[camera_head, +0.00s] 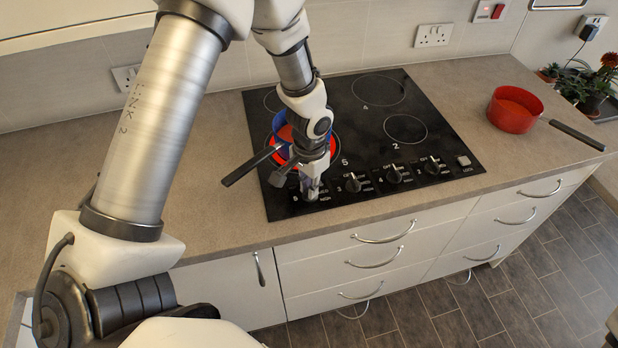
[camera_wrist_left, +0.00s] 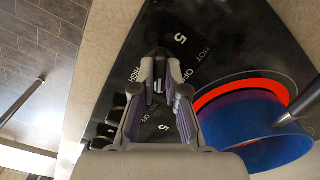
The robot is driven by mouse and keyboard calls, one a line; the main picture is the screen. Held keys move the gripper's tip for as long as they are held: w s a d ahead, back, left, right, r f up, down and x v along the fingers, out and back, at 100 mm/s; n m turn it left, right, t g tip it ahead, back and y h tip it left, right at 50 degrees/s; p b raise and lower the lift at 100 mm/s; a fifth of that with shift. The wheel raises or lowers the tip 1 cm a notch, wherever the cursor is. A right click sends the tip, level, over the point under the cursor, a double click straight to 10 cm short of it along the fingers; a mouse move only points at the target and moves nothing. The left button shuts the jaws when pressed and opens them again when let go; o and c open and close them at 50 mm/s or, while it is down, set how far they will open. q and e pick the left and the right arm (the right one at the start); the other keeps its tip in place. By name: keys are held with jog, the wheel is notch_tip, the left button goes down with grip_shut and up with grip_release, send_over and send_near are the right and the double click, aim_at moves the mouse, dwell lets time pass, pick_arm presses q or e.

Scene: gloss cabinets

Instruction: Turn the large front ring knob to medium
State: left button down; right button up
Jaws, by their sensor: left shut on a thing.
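The black hob (camera_head: 437,121) is set in the worktop, with a row of black knobs along its front edge. My left gripper (camera_head: 311,192) points down at the left end of that row. In the left wrist view, the left gripper (camera_wrist_left: 160,78) is shut on a dark knob (camera_wrist_left: 158,86). The labels 5, OFF, HOT and HIGH surround the knob; its pointer is hidden between the fingers. The front left ring (camera_wrist_left: 215,93) glows red under a blue pan (camera_wrist_left: 255,132). My right gripper is not in view.
The blue pan's dark handle (camera_head: 246,169) sticks out left, close to my left wrist. Other knobs (camera_head: 394,174) lie right of the gripper. A red pan (camera_head: 512,110) stands on the worktop at the right. The worktop left of the hob is clear.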

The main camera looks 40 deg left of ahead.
pick_arm(q)
jog(key=shift+f+m+p, duration=0.1)
jog(key=shift+m+p, duration=0.85)
jog(key=shift+m, duration=0.95)
jog(key=c, duration=1.2)
grip_release()
jog(key=shift+w+d, duration=0.1)
jog(key=shift+w, duration=0.1)
notch_tip(320, 180, up, 12)
